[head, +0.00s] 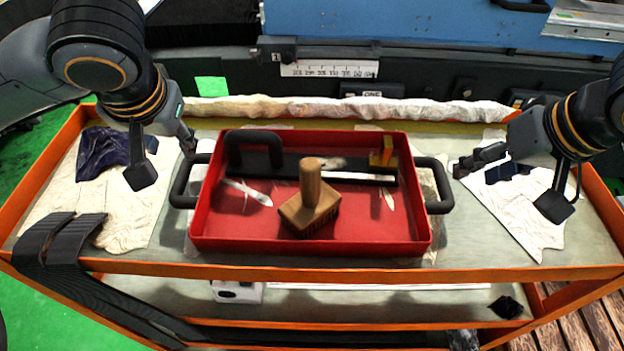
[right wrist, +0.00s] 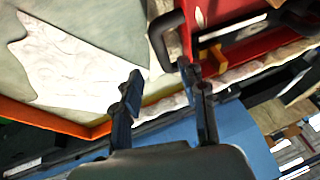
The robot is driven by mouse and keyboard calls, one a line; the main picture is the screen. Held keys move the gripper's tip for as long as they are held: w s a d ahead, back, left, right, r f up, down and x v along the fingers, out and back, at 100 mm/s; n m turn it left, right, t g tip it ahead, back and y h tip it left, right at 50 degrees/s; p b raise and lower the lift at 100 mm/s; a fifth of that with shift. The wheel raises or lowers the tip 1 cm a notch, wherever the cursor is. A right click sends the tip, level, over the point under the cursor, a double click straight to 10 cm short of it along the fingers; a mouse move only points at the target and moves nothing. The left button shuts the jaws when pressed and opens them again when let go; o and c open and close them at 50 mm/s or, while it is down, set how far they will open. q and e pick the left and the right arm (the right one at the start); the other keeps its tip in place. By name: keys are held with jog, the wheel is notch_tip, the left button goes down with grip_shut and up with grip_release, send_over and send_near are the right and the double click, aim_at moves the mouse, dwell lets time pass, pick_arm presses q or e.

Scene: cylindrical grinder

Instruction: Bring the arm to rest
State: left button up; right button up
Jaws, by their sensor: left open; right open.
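My left gripper (head: 165,165) is open and empty above the left side of the cart top, left of the red tray's left handle. My right gripper (head: 515,180) is open and empty above the white cloth on the right, right of the tray's right handle. Its two fingers also show apart in the right wrist view (right wrist: 165,90), with nothing between them. Both arms reach in from the upper corners in the head view.
A red tray (head: 220,243) with black handles stands mid-cart, holding a wooden-handled brush (head: 310,205) and a yellow-ended tool (head: 383,153). Cloths (head: 125,215) lie left and right (head: 520,225). Orange rims (head: 350,274) edge the cart. The blue machine (head: 400,20) stands behind.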

jog(key=shift+v, duration=0.85)
